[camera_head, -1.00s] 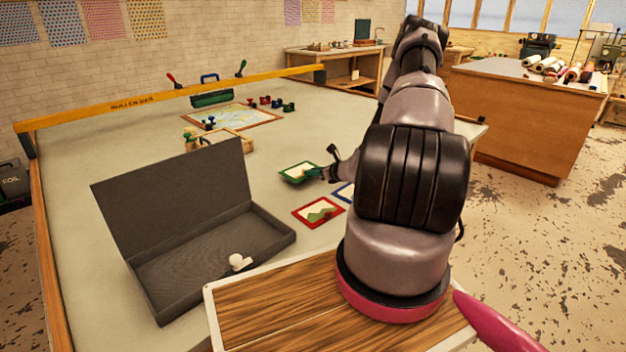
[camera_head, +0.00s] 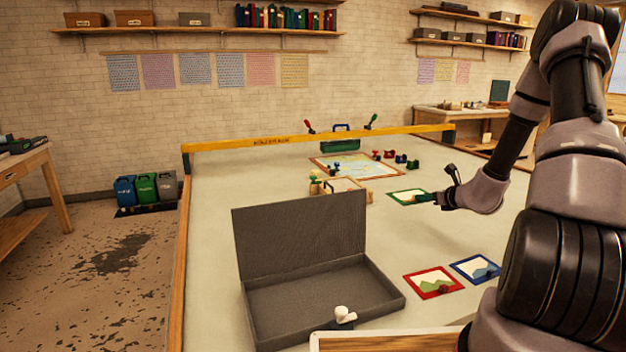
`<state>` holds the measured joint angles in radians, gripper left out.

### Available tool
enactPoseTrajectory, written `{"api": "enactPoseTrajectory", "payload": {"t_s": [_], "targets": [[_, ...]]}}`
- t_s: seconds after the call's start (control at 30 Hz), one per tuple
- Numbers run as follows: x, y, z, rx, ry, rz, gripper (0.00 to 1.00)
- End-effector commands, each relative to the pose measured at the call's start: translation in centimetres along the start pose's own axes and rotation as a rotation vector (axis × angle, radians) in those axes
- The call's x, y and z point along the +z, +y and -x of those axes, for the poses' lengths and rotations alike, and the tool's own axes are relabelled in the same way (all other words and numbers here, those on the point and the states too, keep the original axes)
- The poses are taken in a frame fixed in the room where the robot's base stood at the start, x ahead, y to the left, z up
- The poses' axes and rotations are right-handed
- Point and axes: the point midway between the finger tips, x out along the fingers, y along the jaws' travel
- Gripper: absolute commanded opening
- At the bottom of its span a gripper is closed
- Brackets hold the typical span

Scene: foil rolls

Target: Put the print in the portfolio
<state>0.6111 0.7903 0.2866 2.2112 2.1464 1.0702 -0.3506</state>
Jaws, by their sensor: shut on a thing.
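The portfolio (camera_head: 300,264) stands open on the table, a dark grey case with its lid raised at the back and an empty-looking tray. A small white knob (camera_head: 343,314) is at its front edge. My gripper (camera_head: 436,197) is shut at the right edge of a green-framed print (camera_head: 405,196), behind and to the right of the portfolio. The print appears roughly level; I cannot tell its height above the table. A red-framed print (camera_head: 428,281) and a blue-framed print (camera_head: 470,266) lie to the right of the portfolio.
A yellow roller bar (camera_head: 330,139) spans the far table. A wooden-bordered sheet (camera_head: 350,165), several coloured small tools (camera_head: 390,156) and a wooden tray (camera_head: 352,190) lie behind the portfolio. Free table lies between the portfolio and the framed prints.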

Motion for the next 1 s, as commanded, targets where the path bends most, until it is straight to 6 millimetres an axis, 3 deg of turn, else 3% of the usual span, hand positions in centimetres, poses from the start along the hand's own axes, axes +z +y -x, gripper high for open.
{"api": "enactPoseTrajectory", "payload": {"t_s": [0.03,0.2,0.4,0.63,1.0], "targets": [[1.7,1.1,0.5,0.002,-0.002,0.006,0.00],[6.0,4.4,2.2,-0.002,-0.003,0.005,0.00],[9.6,7.8,4.3,-0.007,-0.008,-0.002,0.00],[11.2,9.7,5.6,-0.010,-0.010,-0.009,0.00],[11.3,10.0,5.6,-0.008,-0.011,-0.009,0.00]]}}
